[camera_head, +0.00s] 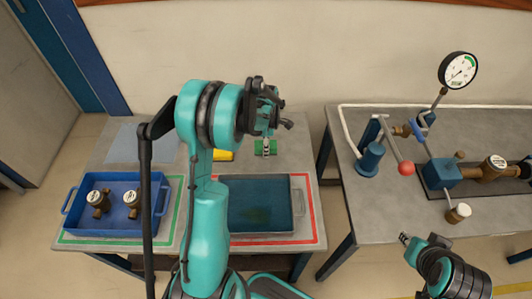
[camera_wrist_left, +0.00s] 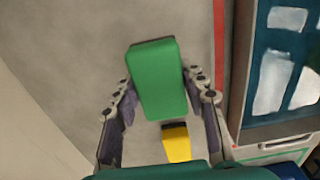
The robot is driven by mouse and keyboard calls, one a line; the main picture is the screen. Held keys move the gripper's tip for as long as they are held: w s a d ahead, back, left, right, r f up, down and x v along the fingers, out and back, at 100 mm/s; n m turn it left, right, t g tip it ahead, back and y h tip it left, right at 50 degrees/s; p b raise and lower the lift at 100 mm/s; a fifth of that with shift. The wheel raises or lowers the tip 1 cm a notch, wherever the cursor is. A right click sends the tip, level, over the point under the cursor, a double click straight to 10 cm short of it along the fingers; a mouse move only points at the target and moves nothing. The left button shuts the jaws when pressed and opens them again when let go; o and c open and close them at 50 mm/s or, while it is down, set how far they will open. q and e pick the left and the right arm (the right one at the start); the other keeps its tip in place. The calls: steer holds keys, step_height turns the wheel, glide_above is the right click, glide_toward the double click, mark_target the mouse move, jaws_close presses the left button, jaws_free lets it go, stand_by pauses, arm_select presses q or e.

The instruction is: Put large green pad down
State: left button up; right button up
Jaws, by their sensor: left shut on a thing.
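A large green pad (camera_wrist_left: 158,80) sits between the two fingers of my left gripper (camera_wrist_left: 163,95) in the left wrist view, and the gripper is shut on it. In the head view, the green pad (camera_head: 265,148) shows just below my left gripper (camera_head: 268,118), over the back of the left bench. Whether the pad touches the bench top is unclear. A smaller yellow and black block (camera_wrist_left: 177,143) is close to the pad; in the head view the yellow block (camera_head: 223,156) is partly hidden by my arm. My right gripper (camera_head: 405,239) is at the lower right, its jaws unclear.
A grey-blue tray (camera_head: 299,203) lies in a red outline on the left bench (camera_head: 312,225). A blue tray (camera_head: 73,203) with two brass meters lies in a green outline. The right bench (camera_head: 345,190) carries a pipe rig and a gauge (camera_head: 458,70).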

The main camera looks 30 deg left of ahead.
arm_select(q)
step_height(320, 180, down, 4)
steer(key=shift+r+b, duration=0.25)
steer(key=shift+b, duration=0.25)
steer(key=shift+f+b, duration=0.3)
steer(key=shift+b, duration=0.05)
steer(key=shift+s+d+f+b, duration=0.2)
steer(key=shift+s+b, duration=0.05)
steer(key=shift+b, duration=0.05)
steer(key=shift+c, duration=0.5)
steer(key=o, duration=1.4)
steer(key=shift+w+f, duration=0.1)
steer(key=shift+w+a+f, duration=0.15)
